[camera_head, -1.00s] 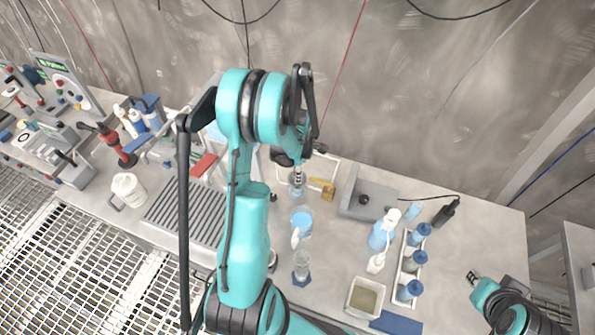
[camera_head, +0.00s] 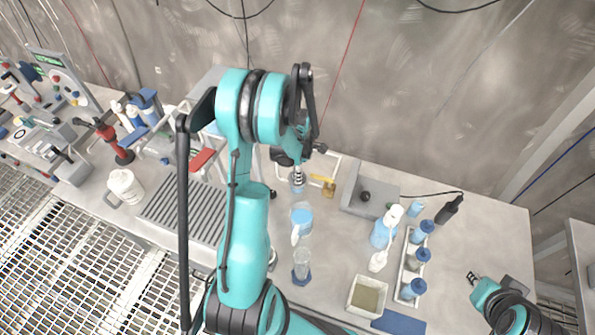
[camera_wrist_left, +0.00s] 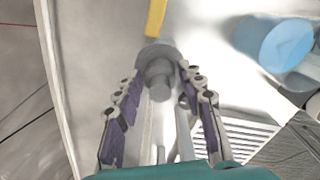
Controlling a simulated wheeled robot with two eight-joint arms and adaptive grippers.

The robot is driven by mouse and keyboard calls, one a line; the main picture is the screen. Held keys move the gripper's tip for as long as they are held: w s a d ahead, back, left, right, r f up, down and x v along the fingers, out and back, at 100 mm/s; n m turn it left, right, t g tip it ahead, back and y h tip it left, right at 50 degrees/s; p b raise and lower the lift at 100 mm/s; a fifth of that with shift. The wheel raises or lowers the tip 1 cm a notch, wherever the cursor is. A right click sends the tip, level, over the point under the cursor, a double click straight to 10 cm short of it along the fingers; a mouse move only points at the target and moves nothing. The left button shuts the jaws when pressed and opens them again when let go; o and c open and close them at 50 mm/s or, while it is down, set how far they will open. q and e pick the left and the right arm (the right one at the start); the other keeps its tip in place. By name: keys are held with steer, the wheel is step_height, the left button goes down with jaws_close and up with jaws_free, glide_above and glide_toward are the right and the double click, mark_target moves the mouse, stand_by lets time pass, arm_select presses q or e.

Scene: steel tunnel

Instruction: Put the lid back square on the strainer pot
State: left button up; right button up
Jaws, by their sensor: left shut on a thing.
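My left gripper (camera_head: 298,179) reaches down over the middle of the bench. In the left wrist view its fingers (camera_wrist_left: 160,95) are either side of a grey stepped knob on a round disc (camera_wrist_left: 158,52), which looks like the lid, and it is shut on it. A small clear bluish vessel (camera_head: 296,190) shows just under the gripper in the head view and may be the strainer pot. Whether the lid touches it, or sits level, I cannot tell. My right gripper (camera_head: 473,278) hangs at the lower right, away from the bench items; its fingers are too small to judge.
A blue-filled beaker (camera_head: 301,219) stands close in front of the gripper. A yellow piece (camera_head: 323,186) lies just right of it. A grey box (camera_head: 372,188), bottle rack (camera_head: 404,268) and square tub (camera_head: 366,295) stand right. A ribbed drainer (camera_head: 185,212) and white bucket (camera_head: 126,186) are left.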

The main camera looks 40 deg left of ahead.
arm_select(q)
steer(key=shift+f, duration=0.15)
stand_by(0.3)
steer(key=o, duration=1.9)
steer(key=shift+r+p, duration=1.9)
steer(key=shift+r, duration=1.65)
steer(key=shift+s, duration=0.1)
